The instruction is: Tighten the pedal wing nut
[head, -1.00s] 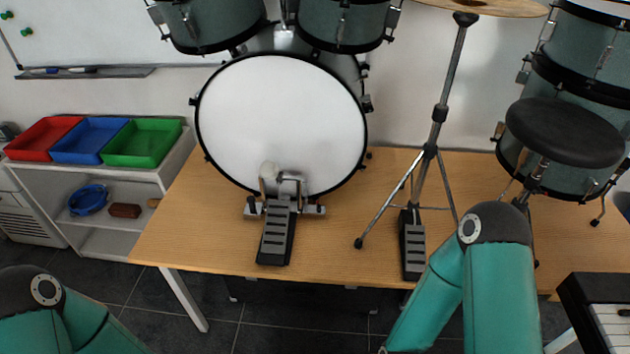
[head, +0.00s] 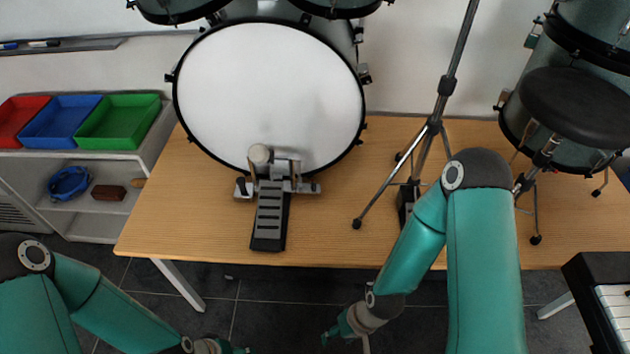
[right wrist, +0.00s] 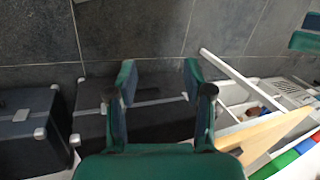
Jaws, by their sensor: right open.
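The bass drum pedal (head: 270,215) stands on the wooden table in front of the white bass drum (head: 272,95). Its beater (head: 259,154) rises near the drum head. A small dark knob (head: 241,187) sits at the left end of the pedal's frame; it is too small to tell whether it is the wing nut. My right gripper (head: 330,338) is below the table's front edge, right of and nearer than the pedal. In the right wrist view it (right wrist: 160,78) is open and empty, over the floor. My left gripper (head: 232,348) barely shows at the bottom edge.
A chrome stand (head: 428,130) and a second pedal (head: 407,200) are right of the bass drum, partly behind my right arm. A black stool (head: 575,105) and keyboard (head: 590,290) are farther right. Dark cases (right wrist: 100,115) stand on the floor. The table's left front is clear.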

